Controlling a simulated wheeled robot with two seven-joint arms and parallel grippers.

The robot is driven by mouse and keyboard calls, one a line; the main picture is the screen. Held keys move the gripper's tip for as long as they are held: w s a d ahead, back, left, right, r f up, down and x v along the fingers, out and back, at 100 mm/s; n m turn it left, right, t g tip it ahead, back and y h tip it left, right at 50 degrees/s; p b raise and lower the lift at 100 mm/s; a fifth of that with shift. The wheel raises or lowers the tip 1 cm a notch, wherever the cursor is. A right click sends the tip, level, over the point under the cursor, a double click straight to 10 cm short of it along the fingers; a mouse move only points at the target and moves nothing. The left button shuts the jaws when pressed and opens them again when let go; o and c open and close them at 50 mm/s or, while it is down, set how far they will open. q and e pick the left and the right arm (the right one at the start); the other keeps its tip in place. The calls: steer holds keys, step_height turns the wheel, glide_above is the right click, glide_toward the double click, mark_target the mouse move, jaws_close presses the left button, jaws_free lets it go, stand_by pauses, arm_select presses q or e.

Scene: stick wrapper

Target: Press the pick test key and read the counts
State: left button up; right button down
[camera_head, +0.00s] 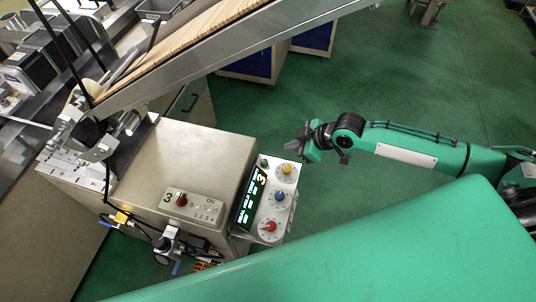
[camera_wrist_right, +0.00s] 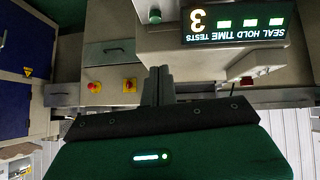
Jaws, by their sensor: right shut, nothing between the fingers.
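A control box (camera_head: 276,205) with yellow, blue and red knobs stands at the end of the beige machine. A small green button (camera_head: 264,161) sits at its far end, and it also shows in the wrist view (camera_wrist_right: 154,16). The box's dark display (camera_head: 250,200) shows a 3. In the wrist view the display (camera_wrist_right: 236,24) appears upside down, with "SEAL HOLD TIME", "TESTS", a 3 and green blocks. No key lettering is readable. My right gripper (camera_head: 305,142) is shut and empty, beyond the box to its right, apart from it. My left gripper is out of view.
A beige panel with a red knob (camera_head: 182,199) and another 3 sits left of the box. A sloping metal chute (camera_head: 190,58) of wooden sticks crosses above the machine. Blue cabinets (camera_head: 250,66) stand behind. Green floor (camera_head: 440,85) lies open to the right.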

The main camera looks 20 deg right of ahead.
steer(key=p, duration=0.2)
glide_above(262, 161)
steer(key=s+d, duration=0.2)
step_height(262, 161, down, 7)
steer(key=shift+a+f, duration=0.1)
steer(key=shift+a, duration=0.05)
step_height(262, 161, down, 2)
steer(key=shift+w+f, duration=0.15)
steer(key=shift+f, duration=0.05)
steer(key=shift+d+f+p, duration=0.2)
steer(key=shift+f+p, duration=0.1)
steer(key=shift+f, duration=0.5)
steer(key=shift+f, duration=0.15)
